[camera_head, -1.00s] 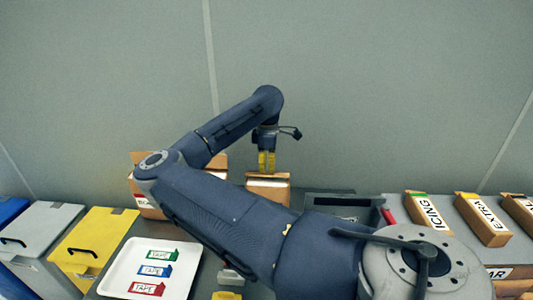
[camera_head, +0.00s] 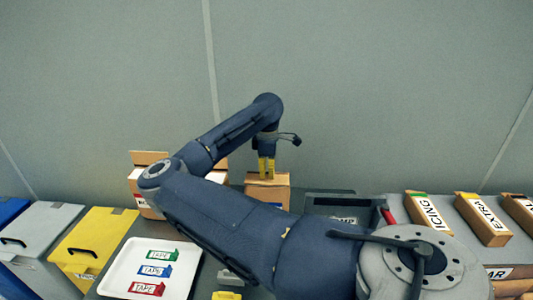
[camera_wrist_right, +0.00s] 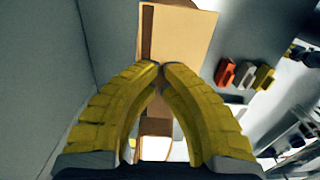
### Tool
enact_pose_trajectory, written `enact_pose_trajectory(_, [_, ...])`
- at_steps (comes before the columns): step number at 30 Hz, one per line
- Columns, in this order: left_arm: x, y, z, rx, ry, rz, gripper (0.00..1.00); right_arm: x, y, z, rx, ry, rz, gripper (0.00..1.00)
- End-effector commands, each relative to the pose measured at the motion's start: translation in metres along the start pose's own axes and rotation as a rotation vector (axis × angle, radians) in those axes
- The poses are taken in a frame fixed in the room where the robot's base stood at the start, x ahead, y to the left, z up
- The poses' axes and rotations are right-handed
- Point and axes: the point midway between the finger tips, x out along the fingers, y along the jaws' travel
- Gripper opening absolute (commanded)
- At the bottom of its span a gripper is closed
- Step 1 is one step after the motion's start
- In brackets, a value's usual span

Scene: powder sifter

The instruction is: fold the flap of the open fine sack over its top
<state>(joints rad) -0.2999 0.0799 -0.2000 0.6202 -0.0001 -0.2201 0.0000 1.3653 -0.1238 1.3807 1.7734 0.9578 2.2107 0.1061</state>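A tan sack (camera_head: 268,194) stands at the back of the bench, directly below my right gripper. My right gripper (camera_head: 267,176) points down with its yellow fingertips at the sack's top. In the right wrist view, the fingertips (camera_wrist_right: 163,68) come together at the edge of a tan panel (camera_wrist_right: 182,38) with a dark brown strip. No held object shows clearly between them. A second tan sack with a raised back flap (camera_head: 150,158) stands to the left, partly hidden by my arm. The label on the nearer sack is mostly hidden, so I cannot read which is fine. My left gripper is out of view.
A white tray (camera_head: 122,283) with several tape pieces lies front left, beside a yellow bin (camera_head: 98,232) and a grey bin (camera_head: 40,228). A dark open box (camera_head: 330,200) stands right of the sack. Labelled ICING (camera_head: 428,211) and EXTRA (camera_head: 482,218) packs lie further right.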

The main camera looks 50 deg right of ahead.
Motion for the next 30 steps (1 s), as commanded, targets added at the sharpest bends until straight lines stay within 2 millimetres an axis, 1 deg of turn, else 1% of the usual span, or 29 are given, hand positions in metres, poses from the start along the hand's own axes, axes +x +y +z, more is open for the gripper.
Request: enact_pose_trajectory(30, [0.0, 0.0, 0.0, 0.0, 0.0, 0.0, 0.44, -0.066, 0.0, 0.0, 0.0, 0.001, 0.001, 0.0])
